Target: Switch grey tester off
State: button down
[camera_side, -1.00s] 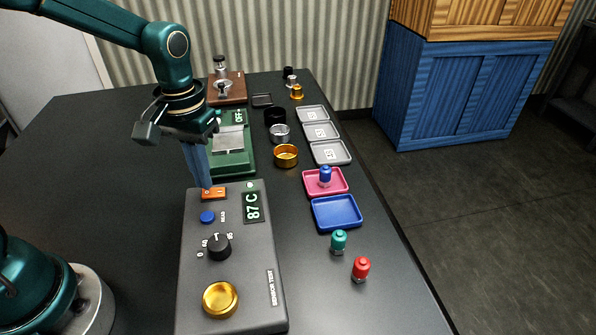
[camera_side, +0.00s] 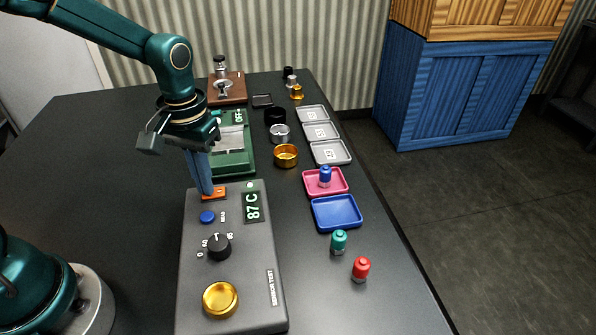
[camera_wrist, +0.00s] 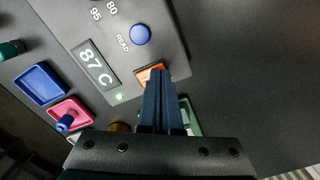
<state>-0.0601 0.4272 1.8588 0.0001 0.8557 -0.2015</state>
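The grey tester (camera_side: 245,290) lies on the black table, with a display (camera_side: 252,207) reading 87 C and a pale green lamp (camera_side: 250,185) showing beside it. Its orange rocker switch (camera_side: 214,193) is at the far end; in the wrist view the switch (camera_wrist: 149,72) is partly hidden by my fingers. My gripper (camera_side: 208,190) points down with its blue fingers together and nothing between them. The fingertips are at the switch, touching it or just above; I cannot tell which. The wrist view also shows my gripper (camera_wrist: 160,72) shut.
The tester also carries a blue READ button (camera_side: 208,217), a black dial (camera_side: 219,247) and a brass cup (camera_side: 220,299). A green scale (camera_side: 233,160) stands just behind. Pink (camera_side: 340,189) and blue (camera_side: 337,212) trays lie to the right. The table's left side is clear.

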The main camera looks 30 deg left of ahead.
jog(key=shift+r, duration=3.5)
jog(key=s+d+r+t, duration=0.1)
jog(key=s+r+t, duration=0.2)
jog(key=s+r, duration=0.3)
jog(key=s+f+m+t, duration=0.2)
jog(key=s, duration=0.4)
jog(key=shift+d+f+m+t, duration=0.2)
jog(key=shift+d+m+t, duration=0.1)
jog(key=shift+d+m, duration=0.1)
jog(key=shift+s, duration=0.1)
